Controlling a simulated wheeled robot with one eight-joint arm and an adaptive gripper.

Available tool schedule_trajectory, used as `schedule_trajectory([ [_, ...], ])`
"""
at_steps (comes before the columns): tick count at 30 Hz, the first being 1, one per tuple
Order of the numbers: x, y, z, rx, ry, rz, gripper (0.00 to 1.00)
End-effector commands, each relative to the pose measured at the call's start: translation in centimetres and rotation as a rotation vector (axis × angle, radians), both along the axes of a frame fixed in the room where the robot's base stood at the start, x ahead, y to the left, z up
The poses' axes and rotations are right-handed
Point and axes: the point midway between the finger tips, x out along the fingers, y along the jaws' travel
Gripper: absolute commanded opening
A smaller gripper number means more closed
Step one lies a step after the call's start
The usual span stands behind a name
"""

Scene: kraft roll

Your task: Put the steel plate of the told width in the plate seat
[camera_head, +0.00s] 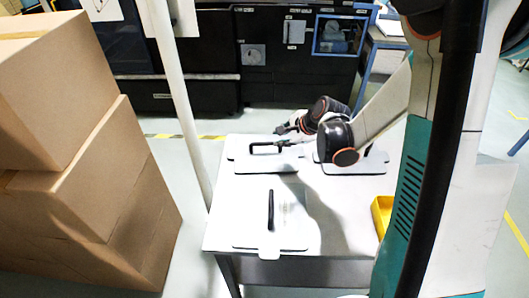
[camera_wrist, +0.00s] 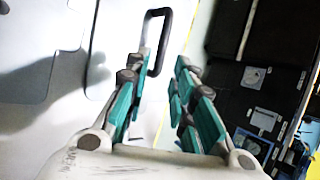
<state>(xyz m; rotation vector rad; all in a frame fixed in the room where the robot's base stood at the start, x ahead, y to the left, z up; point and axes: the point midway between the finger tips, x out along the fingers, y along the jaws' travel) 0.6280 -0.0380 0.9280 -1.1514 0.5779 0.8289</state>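A pale steel plate (camera_head: 240,163) with a black bar handle (camera_head: 265,146) lies at the table's back left. My gripper (camera_head: 283,136) is by the right end of that handle. In the wrist view my gripper (camera_wrist: 161,62) is open, its teal fingers apart. The handle (camera_wrist: 165,42) shows at the left fingertip; I cannot tell whether they touch. A second plate (camera_head: 372,166) lies at the back right, partly hidden by my arm. A third plate-like piece (camera_head: 290,236) with an upright-running black handle (camera_head: 270,210) lies at the front. I cannot make out a separate plate seat or any widths.
The white table (camera_head: 222,205) has bare room at its left front. A yellow bin (camera_head: 381,214) stands at its right edge, partly hidden by my body. Stacked cardboard boxes (camera_head: 75,170) stand left, a pale post (camera_head: 180,95) by the table. Dark cabinets (camera_head: 290,75) stand behind.

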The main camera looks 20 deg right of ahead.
Motion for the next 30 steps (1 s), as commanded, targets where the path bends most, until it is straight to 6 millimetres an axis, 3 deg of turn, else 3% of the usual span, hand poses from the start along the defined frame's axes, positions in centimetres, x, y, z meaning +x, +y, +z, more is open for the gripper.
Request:
schedule_trajectory([
  [9, 3.4, 1.7, -4.7, -0.001, 0.0, 0.003, 0.23],
  [20, 4.9, 2.5, -6.2, -0.002, -0.001, 0.003, 0.23],
  [30, 7.5, 4.0, -9.2, -0.003, -0.001, 0.002, 0.23],
])
